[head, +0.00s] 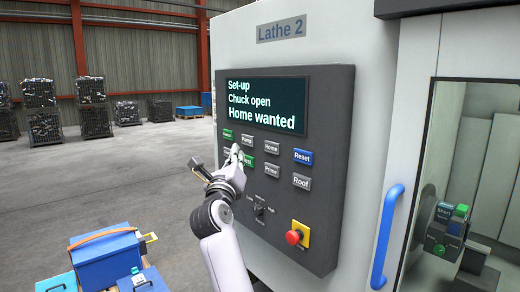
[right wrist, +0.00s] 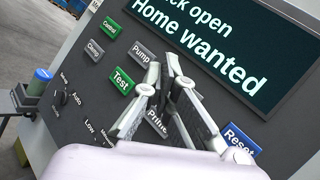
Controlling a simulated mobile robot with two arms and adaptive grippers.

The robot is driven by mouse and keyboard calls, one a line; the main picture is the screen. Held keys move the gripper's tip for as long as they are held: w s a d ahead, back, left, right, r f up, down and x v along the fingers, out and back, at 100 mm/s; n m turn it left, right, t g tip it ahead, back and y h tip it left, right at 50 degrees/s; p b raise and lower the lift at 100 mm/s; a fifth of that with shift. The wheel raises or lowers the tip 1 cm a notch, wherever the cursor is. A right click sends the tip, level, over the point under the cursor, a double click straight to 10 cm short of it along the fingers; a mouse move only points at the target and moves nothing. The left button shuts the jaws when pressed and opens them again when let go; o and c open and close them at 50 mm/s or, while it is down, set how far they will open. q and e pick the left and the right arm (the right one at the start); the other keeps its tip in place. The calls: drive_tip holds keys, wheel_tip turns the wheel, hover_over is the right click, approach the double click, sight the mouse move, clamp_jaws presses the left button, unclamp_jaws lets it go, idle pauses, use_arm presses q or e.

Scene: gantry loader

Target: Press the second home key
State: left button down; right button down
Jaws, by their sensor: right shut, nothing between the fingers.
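The lathe's dark control panel (head: 322,130) carries two rows of keys under a screen reading "Set-up, Chuck open, Home wanted". One grey Home key (head: 271,147) shows in the upper row, between the Pump key (head: 246,140) and the blue Reset key (head: 303,157). I see no other key marked Home. My right gripper (head: 237,149) is shut and empty, in front of the keys left of Home, partly covering the green Test key (head: 248,161). In the right wrist view, my right gripper (right wrist: 162,72) hides the Home key. Contact cannot be told. My left gripper is not in view.
Below the keys are a selector (head: 260,210) and a red emergency stop (head: 293,237) on yellow. A blue door handle (head: 387,236) stands out to the right. Blue boxes (head: 108,258) stand low at the left.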

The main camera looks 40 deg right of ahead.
sight(272, 148)
drive_tip(key=shift+a+r, duration=0.15)
drive_tip(key=shift+r, duration=0.1)
drive_tip(key=d, duration=0.9)
drive_tip(key=shift+w+p, duration=0.4)
drive_tip(key=shift+p, duration=0.05)
idle(1.2)
